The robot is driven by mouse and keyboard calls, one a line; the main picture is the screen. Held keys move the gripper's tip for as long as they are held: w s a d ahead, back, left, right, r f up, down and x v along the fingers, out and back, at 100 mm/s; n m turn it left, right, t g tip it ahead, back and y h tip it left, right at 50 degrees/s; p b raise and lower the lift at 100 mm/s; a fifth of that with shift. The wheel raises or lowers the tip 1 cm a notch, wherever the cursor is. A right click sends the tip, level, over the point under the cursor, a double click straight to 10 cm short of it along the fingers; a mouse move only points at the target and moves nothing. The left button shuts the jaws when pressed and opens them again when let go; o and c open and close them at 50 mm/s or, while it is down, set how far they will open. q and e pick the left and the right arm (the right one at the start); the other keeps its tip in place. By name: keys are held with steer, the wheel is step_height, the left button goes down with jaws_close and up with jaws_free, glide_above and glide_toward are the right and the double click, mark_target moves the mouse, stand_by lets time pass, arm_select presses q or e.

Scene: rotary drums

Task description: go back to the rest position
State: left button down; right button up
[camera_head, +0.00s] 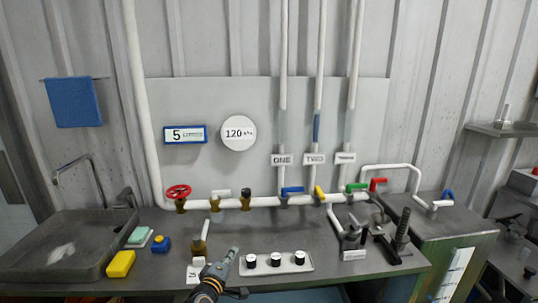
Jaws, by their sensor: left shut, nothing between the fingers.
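My left gripper (232,256) reaches in from the bottom edge, left of the middle, over the front of the grey workbench (335,275). Its fingers are together with nothing between them. It is just left of a white plate with three black-and-white knobs (276,261). A small upright white-handled lever (203,236) with a label marked 25 stands to its left. I cannot tell whether the gripper touches either one. My right gripper is not in view.
A white pipe with a red wheel valve (178,192) and blue (292,190), yellow and green levers runs along the back. A sink (65,252), yellow block (120,264) and blue item (161,244) are left. Dark upright fittings (402,230) stand right.

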arm_select(q)
steer(key=s+a+f+m+g, duration=0.2)
steer(key=s+f+m+g, duration=0.25)
steer(key=s, duration=0.45)
steer(key=s+a+f+m+g, duration=0.3)
steer(key=s+f+m, duration=0.15)
steer(key=s, duration=0.45)
steer(key=s+a+m+g+y, duration=0.2)
steer(key=s+a, duration=0.1)
steer(key=s, duration=0.7)
steer(key=s+a+m+g+y, duration=0.2)
steer(key=s+a+g+y, duration=0.15)
steer(key=s, duration=0.55)
step_height(320, 180, down, 24)
steer(key=s+a, duration=0.2)
steer(key=a, duration=0.1)
steer(key=s+a+f+g, duration=0.1)
steer(key=s+f, duration=1.8)
steer(key=shift+s+g+h, duration=0.15)
steer(key=shift+g+h, duration=0.2)
steer(key=shift+g, duration=0.05)
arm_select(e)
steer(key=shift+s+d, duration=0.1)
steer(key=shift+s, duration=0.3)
arm_select(q)
steer(key=shift+a, duration=0.1)
